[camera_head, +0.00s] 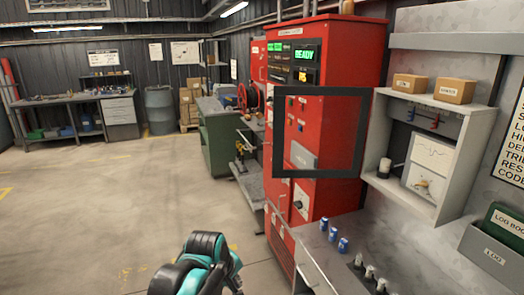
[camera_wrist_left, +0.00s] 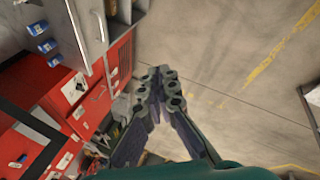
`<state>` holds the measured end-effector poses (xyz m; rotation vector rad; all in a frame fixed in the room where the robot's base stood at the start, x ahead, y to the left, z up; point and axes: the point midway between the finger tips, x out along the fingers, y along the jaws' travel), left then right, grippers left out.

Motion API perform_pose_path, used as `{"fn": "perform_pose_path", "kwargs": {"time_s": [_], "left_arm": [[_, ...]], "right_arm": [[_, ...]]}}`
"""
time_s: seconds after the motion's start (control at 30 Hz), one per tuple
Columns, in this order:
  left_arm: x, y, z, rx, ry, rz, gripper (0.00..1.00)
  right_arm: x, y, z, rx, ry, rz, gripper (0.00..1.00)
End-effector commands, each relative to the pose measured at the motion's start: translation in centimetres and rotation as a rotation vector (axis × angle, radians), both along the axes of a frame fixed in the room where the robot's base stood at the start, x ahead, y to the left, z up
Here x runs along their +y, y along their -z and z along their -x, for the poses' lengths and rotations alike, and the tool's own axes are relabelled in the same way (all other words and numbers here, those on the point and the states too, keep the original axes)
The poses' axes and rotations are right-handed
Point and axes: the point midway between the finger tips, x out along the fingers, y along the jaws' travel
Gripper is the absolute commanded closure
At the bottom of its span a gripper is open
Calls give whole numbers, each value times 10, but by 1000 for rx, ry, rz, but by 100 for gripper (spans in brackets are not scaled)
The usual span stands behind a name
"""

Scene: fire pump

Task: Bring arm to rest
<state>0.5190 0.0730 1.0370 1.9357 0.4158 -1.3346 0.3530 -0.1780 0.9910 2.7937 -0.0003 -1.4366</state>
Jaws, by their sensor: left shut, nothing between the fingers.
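My left arm comes in at the bottom of the head view, and its teal and black wrist part shows there. My left gripper (camera_wrist_left: 158,82) shows in the left wrist view. Its two dark fingers meet at the tips, and it is shut with nothing held. Below it in that view is bare concrete floor. The red pump control cabinet (camera_head: 318,195) stands ahead and to the right of my left arm, apart from it. The cabinet also shows at the left in the left wrist view (camera_wrist_left: 88,102). My right gripper is in neither view.
A grey bench with several small blue items (camera_head: 332,236) is at the lower right. A wall box (camera_head: 455,112) and a log book holder (camera_head: 492,255) hang on the right wall. A workbench (camera_head: 65,98) and a barrel (camera_head: 160,110) stand at the back. The floor on the left is clear.

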Motion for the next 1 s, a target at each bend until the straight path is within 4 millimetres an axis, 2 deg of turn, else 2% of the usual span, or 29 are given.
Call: {"fn": "perform_pose_path", "kwargs": {"time_s": [0.03,0.2,0.4,0.6,1.0], "left_arm": [[17,-2,22,-32,60,-43,100],[60,5,85,-134,295,-218,100],[93,29,142,-212,522,-413,100],[105,45,164,-240,632,-513,100],[106,46,166,-243,646,-524,100]], "right_arm": [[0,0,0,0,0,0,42],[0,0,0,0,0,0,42],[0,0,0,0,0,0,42],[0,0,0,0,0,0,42],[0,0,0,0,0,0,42]]}}
